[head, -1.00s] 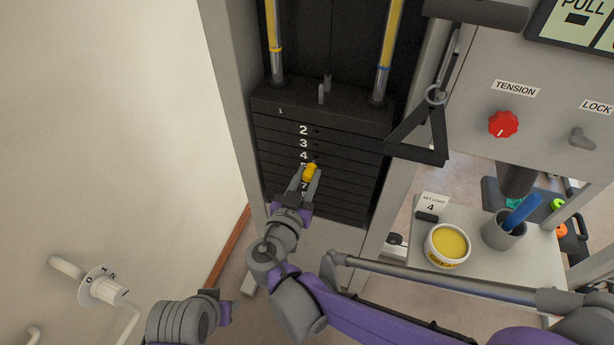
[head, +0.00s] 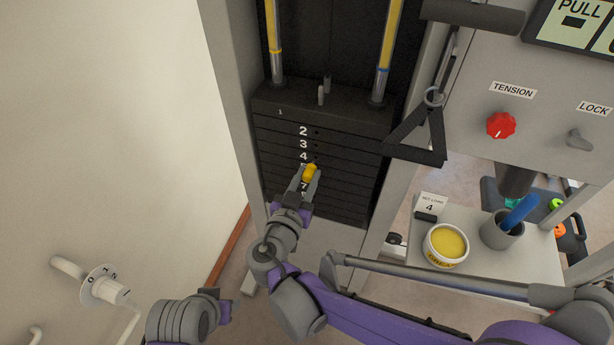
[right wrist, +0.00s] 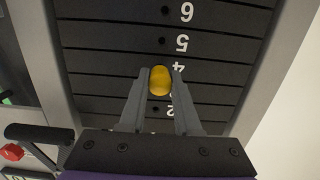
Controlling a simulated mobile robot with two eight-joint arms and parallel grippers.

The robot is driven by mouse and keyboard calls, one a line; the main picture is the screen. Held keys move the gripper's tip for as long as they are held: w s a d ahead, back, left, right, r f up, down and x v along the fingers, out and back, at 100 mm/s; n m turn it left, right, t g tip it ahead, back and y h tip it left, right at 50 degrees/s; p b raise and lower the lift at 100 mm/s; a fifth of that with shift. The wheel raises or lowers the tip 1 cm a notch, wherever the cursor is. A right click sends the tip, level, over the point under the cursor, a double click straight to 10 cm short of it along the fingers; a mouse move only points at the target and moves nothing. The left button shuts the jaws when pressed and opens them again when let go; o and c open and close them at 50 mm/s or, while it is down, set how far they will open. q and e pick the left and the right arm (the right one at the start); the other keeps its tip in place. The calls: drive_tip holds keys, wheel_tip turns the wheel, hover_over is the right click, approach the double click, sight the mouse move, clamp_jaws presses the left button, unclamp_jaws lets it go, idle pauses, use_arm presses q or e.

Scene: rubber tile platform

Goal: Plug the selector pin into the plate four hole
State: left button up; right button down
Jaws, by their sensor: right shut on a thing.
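The selector pin shows as a yellow knob (head: 310,173) in front of the black weight stack (head: 352,193), near the plates marked 4 and 5. My right gripper (head: 308,178) is shut on it, and the right wrist view also shows the yellow knob (right wrist: 159,80) between the two grey fingers (right wrist: 159,88). In that view the knob lies beside the 4 of plate four (right wrist: 215,80) and covers its hole. The pin's shaft is hidden, so I cannot tell whether its tip is in the hole. My left gripper's fingers do not show.
A black triangular handle (head: 418,154) hangs right of the stack. Grey frame posts flank the stack. At right, a shelf (head: 480,262) holds a yellow-filled tub (head: 446,246), a grey cup (head: 503,230) and a card reading 4 (head: 431,206). A white wall is at left.

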drive_tip(key=shift+p+x, duration=1.05)
drive_tip(key=shift+x, duration=0.3)
idle(5.0)
drive_tip(key=c, duration=0.5)
unclamp_jaws()
drive_tip(key=shift+r, duration=0.15)
drive_tip(key=shift+p+v, duration=0.4)
drive_tip(key=shift+v, duration=2.6)
